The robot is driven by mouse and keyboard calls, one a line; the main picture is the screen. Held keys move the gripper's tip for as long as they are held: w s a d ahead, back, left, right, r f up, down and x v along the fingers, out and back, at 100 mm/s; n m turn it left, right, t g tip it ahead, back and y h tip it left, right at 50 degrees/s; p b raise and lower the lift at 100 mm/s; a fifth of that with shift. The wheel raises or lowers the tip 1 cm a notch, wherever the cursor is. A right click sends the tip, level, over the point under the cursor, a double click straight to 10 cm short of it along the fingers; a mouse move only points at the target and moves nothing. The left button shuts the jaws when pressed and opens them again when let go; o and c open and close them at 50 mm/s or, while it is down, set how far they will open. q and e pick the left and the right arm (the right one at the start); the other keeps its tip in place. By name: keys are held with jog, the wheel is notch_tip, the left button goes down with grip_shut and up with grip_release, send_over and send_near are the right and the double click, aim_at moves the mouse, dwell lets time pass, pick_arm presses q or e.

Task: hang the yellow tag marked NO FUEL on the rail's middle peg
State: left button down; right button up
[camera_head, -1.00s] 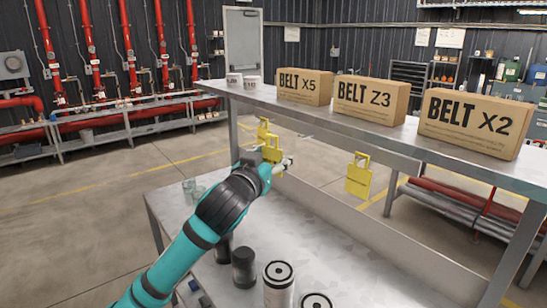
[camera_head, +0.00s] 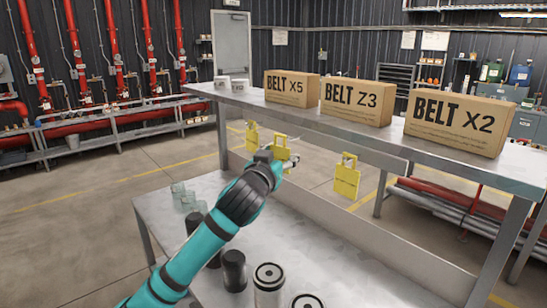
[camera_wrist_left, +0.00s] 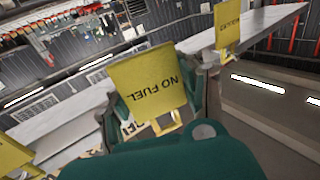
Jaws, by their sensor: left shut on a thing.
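The yellow NO FUEL tag (camera_wrist_left: 155,80) is in the middle of the left wrist view, with its lettering upside down there. My left gripper (camera_wrist_left: 165,125) is shut on it, near the tag's looped handle. In the head view the held tag (camera_head: 281,151) is at my left gripper (camera_head: 276,160), below the shelf's front edge. Whether its loop touches a peg cannot be told; the middle peg is not clearly visible. Another yellow tag (camera_head: 252,136) hangs to the left, and a third (camera_head: 347,177) hangs to the right. My right gripper is not in view.
The metal shelf (camera_head: 390,134) above the rail carries boxes marked BELT X5 (camera_head: 291,88), Z3 (camera_head: 355,101) and X2 (camera_head: 458,124), plus white cups (camera_head: 231,83). The steel bench (camera_head: 320,250) below holds dark and white cylinders and glasses (camera_head: 183,196).

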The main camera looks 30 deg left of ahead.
pick_arm(q)
jog(key=shift+w+d+f, duration=0.1)
jog(key=shift+w+d, duration=0.15)
jog(key=shift+w, duration=0.35)
jog(key=shift+w+d+f, duration=0.15)
jog(key=shift+w+d, duration=0.05)
jog(key=shift+w, duration=0.4)
jog(key=shift+w+d+f, duration=0.1)
jog(key=shift+w+d, duration=0.15)
jog(key=shift+w, duration=0.35)
jog(key=c, duration=0.5)
grip_release()
jog(key=shift+s, duration=0.1)
jog(key=s+d, duration=0.2)
jog(key=s, duration=0.9)
jog(key=shift+s+d, duration=0.15)
jog(key=shift+s, duration=0.15)
jog(key=shift+f, duration=0.1)
